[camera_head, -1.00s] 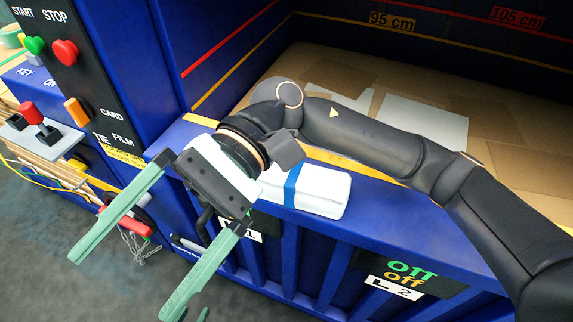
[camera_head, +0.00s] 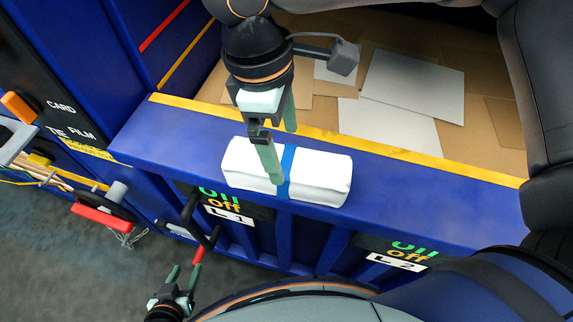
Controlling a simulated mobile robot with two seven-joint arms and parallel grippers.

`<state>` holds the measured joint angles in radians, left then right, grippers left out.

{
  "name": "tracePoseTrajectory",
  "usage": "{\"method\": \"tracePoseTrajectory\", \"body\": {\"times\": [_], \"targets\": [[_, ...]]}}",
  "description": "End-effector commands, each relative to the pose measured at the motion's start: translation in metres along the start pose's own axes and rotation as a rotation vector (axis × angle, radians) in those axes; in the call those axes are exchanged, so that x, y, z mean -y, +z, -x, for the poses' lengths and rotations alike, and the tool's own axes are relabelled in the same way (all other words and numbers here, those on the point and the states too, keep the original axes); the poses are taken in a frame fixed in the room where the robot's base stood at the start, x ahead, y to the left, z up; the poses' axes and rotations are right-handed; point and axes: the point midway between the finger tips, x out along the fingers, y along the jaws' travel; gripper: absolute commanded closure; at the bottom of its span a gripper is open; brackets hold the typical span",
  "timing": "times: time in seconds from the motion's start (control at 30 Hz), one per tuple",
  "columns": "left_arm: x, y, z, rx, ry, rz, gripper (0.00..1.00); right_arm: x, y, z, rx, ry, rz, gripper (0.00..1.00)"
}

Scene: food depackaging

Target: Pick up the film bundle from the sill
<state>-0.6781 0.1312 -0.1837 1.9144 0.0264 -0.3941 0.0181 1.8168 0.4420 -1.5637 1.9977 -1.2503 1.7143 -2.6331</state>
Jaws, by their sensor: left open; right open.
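The film bundle (camera_head: 322,178) is a white, folded pack with a blue band (camera_head: 287,165) around its middle. It lies on the blue sill (camera_head: 400,185). My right gripper (camera_head: 283,155) points down at the bundle, open, with its green fingers apart. One finger shows in front of the bundle beside the blue band and hides part of it; the other shows behind, toward the yellow edge. I cannot tell whether either finger touches it. My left gripper (camera_head: 184,270) is open and empty, low in front of the blue machine.
A yellow strip (camera_head: 400,152) edges the sill. Behind it, cardboard and white sheets (camera_head: 412,86) lie in the bay. Handles (camera_head: 200,220) stick out of the front below the sill. A control panel (camera_head: 40,90) stands at left. The sill right of the bundle is clear.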

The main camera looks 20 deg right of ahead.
Motion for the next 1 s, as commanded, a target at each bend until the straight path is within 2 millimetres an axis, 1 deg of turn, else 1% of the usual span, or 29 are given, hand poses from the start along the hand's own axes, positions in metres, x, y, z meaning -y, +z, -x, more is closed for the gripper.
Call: {"method": "tracePoseTrajectory", "body": {"times": [0.03, 0.1, 0.27, 0.33, 0.5, 0.6, 0.7, 0.9, 1.0], "targets": [[0.0, 0.0, 0.001, 0.001, 0.0, 0.0, 0.5, 0.0, 0.001, -0.008, 0.002, -0.001, 0.0, 0.0], [0.0, -0.001, 0.001, 0.001, 0.0, 0.0, 0.5, 0.0, 0.0, -0.016, 0.002, -0.001, 0.0, 0.0], [0.0, -0.001, 0.002, 0.001, 0.0, 0.0, 0.5, 0.001, 0.0, -0.026, 0.001, -0.001, 0.0, 0.0], [-0.001, -0.003, 0.003, 0.001, 0.0, 0.0, 0.5, 0.001, 0.001, -0.033, 0.001, -0.002, 0.0, 0.0], [-0.001, -0.006, 0.006, 0.001, 0.001, 0.0, 0.5, 0.002, 0.002, -0.059, 0.002, -0.004, 0.0, 0.0], [-0.001, -0.006, 0.006, 0.001, 0.001, 0.0, 0.5, 0.002, 0.001, -0.07, 0.001, -0.003, -0.002, 0.0], [-0.001, -0.006, 0.006, 0.001, 0.001, 0.0, 0.5, 0.001, 0.001, -0.075, -0.002, -0.002, -0.002, 0.0], [-0.001, -0.006, 0.006, 0.001, 0.001, 0.0, 0.5, 0.001, 0.001, -0.076, -0.002, -0.002, -0.002, 0.0], [-0.001, -0.006, 0.006, 0.001, 0.001, 0.0, 0.5, 0.001, 0.001, -0.075, -0.002, -0.002, -0.002, 0.11]]}}
